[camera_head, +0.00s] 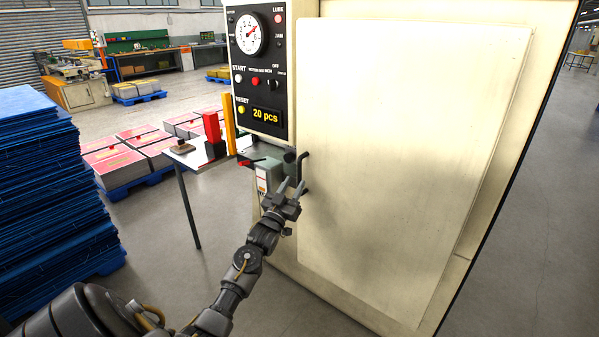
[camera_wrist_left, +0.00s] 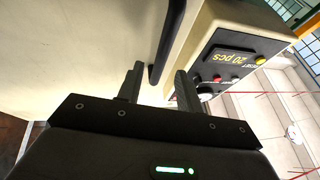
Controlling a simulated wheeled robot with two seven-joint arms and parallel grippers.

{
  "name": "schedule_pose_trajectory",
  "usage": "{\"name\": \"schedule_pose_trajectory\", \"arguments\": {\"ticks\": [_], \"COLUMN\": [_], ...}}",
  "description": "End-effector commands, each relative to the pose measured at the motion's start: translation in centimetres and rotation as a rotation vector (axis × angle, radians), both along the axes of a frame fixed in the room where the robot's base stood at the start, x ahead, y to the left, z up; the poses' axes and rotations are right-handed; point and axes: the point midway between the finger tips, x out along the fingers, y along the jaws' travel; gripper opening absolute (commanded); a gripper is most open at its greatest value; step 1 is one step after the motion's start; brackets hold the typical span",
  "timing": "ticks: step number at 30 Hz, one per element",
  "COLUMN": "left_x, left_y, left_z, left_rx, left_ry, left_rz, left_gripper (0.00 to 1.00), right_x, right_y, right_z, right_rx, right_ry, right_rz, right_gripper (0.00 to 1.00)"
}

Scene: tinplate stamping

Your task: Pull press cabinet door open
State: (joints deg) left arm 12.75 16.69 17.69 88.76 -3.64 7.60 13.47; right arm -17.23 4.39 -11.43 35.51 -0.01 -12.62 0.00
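The press cabinet door (camera_head: 405,150) is a large cream panel and looks shut, flush with the cabinet front. Its dark bar handle (camera_head: 303,165) stands at the door's left edge. My left gripper (camera_head: 292,184) is just below and left of the handle, fingers pointing up. In the left wrist view the two fingers (camera_wrist_left: 159,70) are apart, and the black handle (camera_wrist_left: 169,42) shows in line with the gap between them. I cannot tell whether the fingertips touch it. The door (camera_wrist_left: 80,50) fills the left of that view. My right gripper is not in view.
A control panel (camera_head: 258,65) with a gauge and "20 pcs" display is left of the door. A small table (camera_head: 190,155) stands left of the press. A blue sheet stack (camera_head: 50,190) is at far left. Floor right of the cabinet (camera_head: 530,230) is clear.

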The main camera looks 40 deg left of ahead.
Motion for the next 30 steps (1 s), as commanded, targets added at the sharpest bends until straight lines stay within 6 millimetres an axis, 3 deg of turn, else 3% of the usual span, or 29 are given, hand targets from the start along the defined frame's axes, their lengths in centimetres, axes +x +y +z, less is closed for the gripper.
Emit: {"name": "schedule_pose_trajectory", "arguments": {"ticks": [3,9,20,30], "left_x": [2.0,4.0,4.6,4.5], "left_y": [0.4,0.9,1.0,1.0], "left_z": [1.1,1.8,1.8,1.8], "left_rx": [-0.001,0.000,0.000,0.000], "left_ry": [0.001,0.001,0.001,0.001], "left_rz": [0.000,0.000,0.000,0.000], "left_gripper": [0.36,0.36,0.36,0.00], "right_x": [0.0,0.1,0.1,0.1], "right_y": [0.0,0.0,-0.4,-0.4], "right_z": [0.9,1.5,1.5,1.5], "right_rx": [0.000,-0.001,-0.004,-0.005], "right_ry": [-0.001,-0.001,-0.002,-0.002], "right_rz": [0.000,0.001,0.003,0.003], "right_gripper": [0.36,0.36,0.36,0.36]}}
